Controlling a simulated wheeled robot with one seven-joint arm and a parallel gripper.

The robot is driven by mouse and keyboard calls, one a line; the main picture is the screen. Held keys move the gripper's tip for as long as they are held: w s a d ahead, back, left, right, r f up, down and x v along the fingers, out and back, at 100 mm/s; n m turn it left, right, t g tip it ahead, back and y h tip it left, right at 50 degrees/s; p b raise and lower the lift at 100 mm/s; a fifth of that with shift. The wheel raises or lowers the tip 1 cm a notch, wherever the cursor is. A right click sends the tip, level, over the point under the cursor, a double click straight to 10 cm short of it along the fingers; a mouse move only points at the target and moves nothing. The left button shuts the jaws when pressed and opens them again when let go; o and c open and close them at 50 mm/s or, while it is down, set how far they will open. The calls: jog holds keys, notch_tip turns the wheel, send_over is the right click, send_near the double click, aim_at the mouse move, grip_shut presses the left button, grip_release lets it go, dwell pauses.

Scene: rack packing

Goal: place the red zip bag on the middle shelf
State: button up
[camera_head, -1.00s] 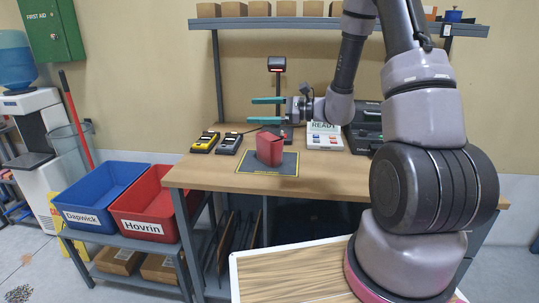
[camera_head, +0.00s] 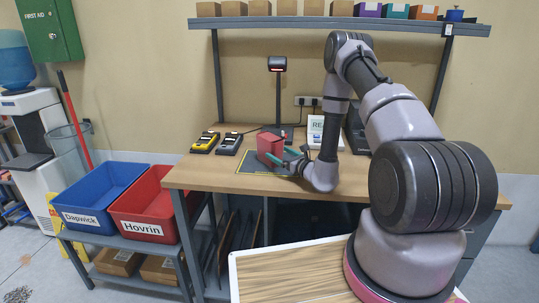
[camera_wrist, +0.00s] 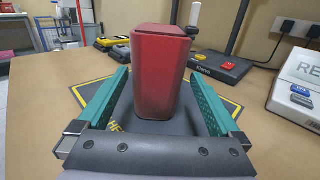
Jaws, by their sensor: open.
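The red zip bag (camera_head: 270,147) stands upright on a dark mat (camera_head: 246,166) with a yellow edge on the workbench. My gripper (camera_head: 283,160) is low beside the bag, coming from the right. In the wrist view, the red zip bag (camera_wrist: 159,72) stands between the two green fingers of my open gripper (camera_wrist: 160,98). A gap shows on each side, and the fingers do not appear to press on it. The shelf (camera_head: 330,24) above the bench holds several boxes. No rack with a clear middle shelf can be made out.
Two handheld devices (camera_head: 217,143) lie left of the mat. A scanner on a stand (camera_head: 277,64) rises behind it. A white panel (camera_head: 317,128) stands to the right. Blue (camera_head: 62,207) and red (camera_head: 120,209) bins sit left of the bench.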

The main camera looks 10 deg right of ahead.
jog(key=x, duration=0.6)
jog(key=shift+w+a+r, duration=0.15)
jog(key=shift+a, duration=0.1)
grip_shut()
jog(key=shift+r, duration=0.4)
notch_tip(320, 180, up, 8)
jog(key=s+d+m+t+h, duration=0.2)
jog(key=s+d+m+h, duration=0.3)
jog(key=s+d+h, duration=0.3)
jog(key=s+d, duration=0.1)
jog(key=s, duration=0.3)
jog(key=shift+d, duration=0.35)
jog(key=shift+r, duration=0.1)
